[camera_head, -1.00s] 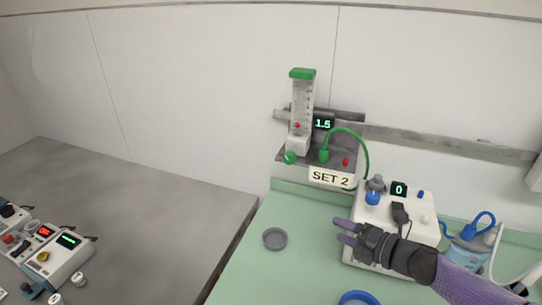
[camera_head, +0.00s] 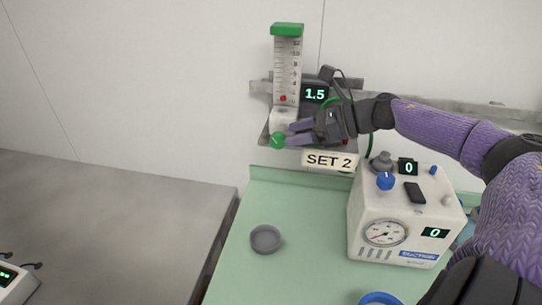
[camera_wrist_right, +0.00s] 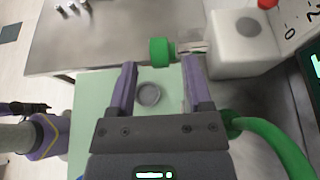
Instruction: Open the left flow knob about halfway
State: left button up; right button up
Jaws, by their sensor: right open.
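The green flow knob (camera_head: 277,140) sits at the lower left of the flowmeter (camera_head: 287,75), a clear scaled tube with a green cap and a red float low in it. The display (camera_head: 314,94) beside it reads 1.5, and the label (camera_head: 329,161) below reads SET 2. My right gripper (camera_head: 291,133) is open, its fingertips just right of the knob. In the right wrist view the knob (camera_wrist_right: 161,51) lies just beyond and between the tips of the open fingers (camera_wrist_right: 160,70), not gripped.
A white suction unit (camera_head: 365,250) with a gauge and blue knob stands on the green counter (camera_head: 310,220), below my right arm. A grey round dish (camera_head: 265,239) and a blue ring (camera_head: 381,299) are on the counter. The green hose (camera_wrist_right: 270,140) runs beside my gripper.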

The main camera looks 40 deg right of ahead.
aim_at(284, 136)
jog(key=shift+w+a+f, duration=0.2)
jog(key=shift+w+f, duration=0.1)
jog(key=shift+w, duration=0.05)
jog(key=shift+w+a+f, duration=0.15)
jog(key=shift+w+a, duration=0.5)
jog(key=shift+x, duration=1.05)
jog(key=shift+f, duration=0.1)
grip_shut()
